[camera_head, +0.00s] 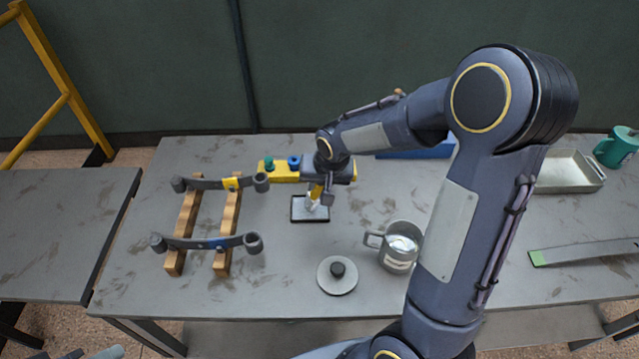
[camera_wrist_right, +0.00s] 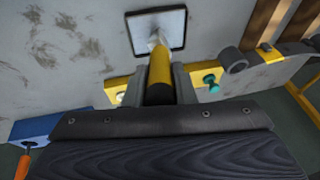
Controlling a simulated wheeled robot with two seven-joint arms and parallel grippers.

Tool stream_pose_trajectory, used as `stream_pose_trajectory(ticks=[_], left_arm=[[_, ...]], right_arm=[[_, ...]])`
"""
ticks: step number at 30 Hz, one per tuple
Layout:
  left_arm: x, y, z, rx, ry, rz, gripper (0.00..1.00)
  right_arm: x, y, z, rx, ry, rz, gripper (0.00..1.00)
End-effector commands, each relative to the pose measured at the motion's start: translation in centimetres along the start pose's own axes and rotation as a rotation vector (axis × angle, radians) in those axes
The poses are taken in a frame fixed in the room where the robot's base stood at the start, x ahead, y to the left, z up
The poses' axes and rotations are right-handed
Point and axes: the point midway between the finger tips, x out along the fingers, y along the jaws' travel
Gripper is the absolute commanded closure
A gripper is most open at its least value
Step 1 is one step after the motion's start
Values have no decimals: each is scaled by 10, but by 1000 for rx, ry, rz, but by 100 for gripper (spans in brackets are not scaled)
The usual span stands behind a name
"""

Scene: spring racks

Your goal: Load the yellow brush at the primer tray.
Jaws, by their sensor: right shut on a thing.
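My right gripper (camera_head: 321,190) is shut on the yellow brush (camera_head: 315,191). In the right wrist view, the brush's yellow handle (camera_wrist_right: 159,68) stands between the fingers (camera_wrist_right: 158,88), with its dark end toward the palm. Its pale bristles point down at the primer tray (camera_head: 298,213), a small dark-rimmed tray with a light grey inside. The tray also shows in the right wrist view (camera_wrist_right: 174,20). The bristles are over the tray's inside and seem to reach its surface, but I cannot tell for sure that they touch. My left gripper is not in view.
A yellow holder (camera_head: 283,177) with green and blue knobs lies just behind the tray. Leaf springs (camera_head: 205,243) rest on wooden bars at left. A grey mug (camera_head: 396,258) and a round lid (camera_head: 338,284) stand in front. A metal pan (camera_head: 560,183) is at right.

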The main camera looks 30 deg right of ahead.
Motion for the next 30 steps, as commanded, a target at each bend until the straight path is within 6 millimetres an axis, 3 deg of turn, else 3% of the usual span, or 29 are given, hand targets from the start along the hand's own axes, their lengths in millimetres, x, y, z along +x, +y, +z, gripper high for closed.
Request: stream_pose_trajectory(ticks=[16,30], left_arm=[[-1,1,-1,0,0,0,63],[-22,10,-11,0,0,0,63]], right_arm=[[-1,0,1,0,-4,2,100],[-37,-7,-12,0,0,0,100]])
